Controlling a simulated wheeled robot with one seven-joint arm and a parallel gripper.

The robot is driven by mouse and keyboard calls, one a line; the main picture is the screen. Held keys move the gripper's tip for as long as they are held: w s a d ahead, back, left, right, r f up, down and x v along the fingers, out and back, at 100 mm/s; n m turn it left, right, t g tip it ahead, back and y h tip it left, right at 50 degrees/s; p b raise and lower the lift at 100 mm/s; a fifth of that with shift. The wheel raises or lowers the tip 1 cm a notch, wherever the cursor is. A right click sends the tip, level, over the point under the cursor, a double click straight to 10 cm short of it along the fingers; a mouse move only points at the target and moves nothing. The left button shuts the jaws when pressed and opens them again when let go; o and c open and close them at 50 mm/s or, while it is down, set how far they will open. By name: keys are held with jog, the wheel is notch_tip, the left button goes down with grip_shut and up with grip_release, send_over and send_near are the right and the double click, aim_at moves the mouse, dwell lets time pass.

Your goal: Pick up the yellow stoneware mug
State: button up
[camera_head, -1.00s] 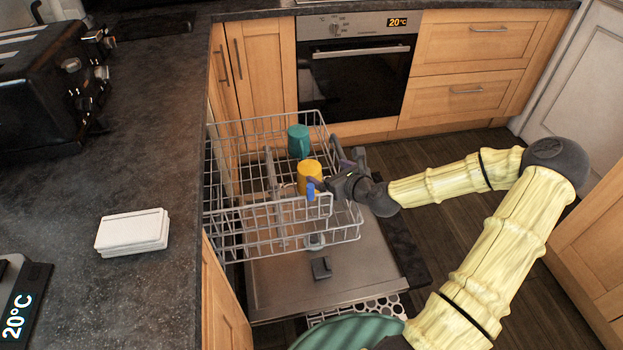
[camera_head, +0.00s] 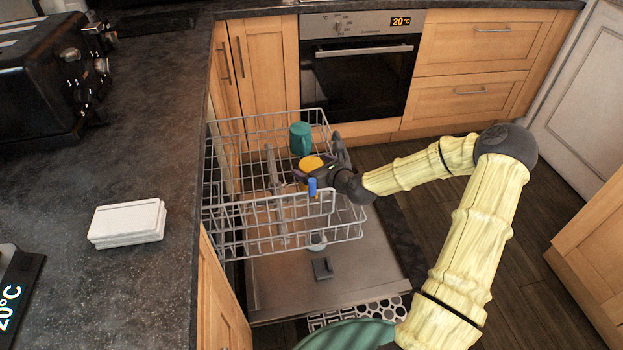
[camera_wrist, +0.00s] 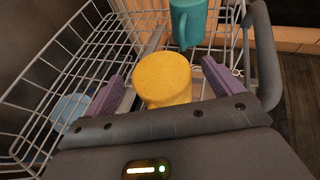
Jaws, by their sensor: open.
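The yellow stoneware mug (camera_head: 311,163) is in the upper dishwasher rack, partly hidden behind my gripper in the head view. In the wrist view the yellow mug (camera_wrist: 164,80) lies between and just beyond my two purple fingers. My gripper (camera_wrist: 160,85) is open, with one finger on each side of the mug's near part. A gap shows between each finger and the mug. In the head view my gripper (camera_head: 318,178) reaches over the rack's right side.
The wire dishwasher rack (camera_head: 255,238) has thin rails around the mug. A teal mug (camera_head: 300,138) stands just behind the yellow one. A light blue item (camera_wrist: 70,112) is at the left in the wrist view. The oven (camera_head: 358,75) and wooden cabinets stand behind.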

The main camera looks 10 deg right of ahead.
jog(key=shift+x, duration=0.95)
jog(key=shift+w, duration=0.1)
jog(key=shift+w, duration=0.1)
jog(key=c, duration=0.6)
jog(key=shift+d, duration=0.25)
jog(key=c, duration=0.7)
jog(key=shift+a, duration=0.25)
notch_tip(320, 180, up, 10)
jog(key=p, duration=0.3)
jog(key=shift+d, duration=0.1)
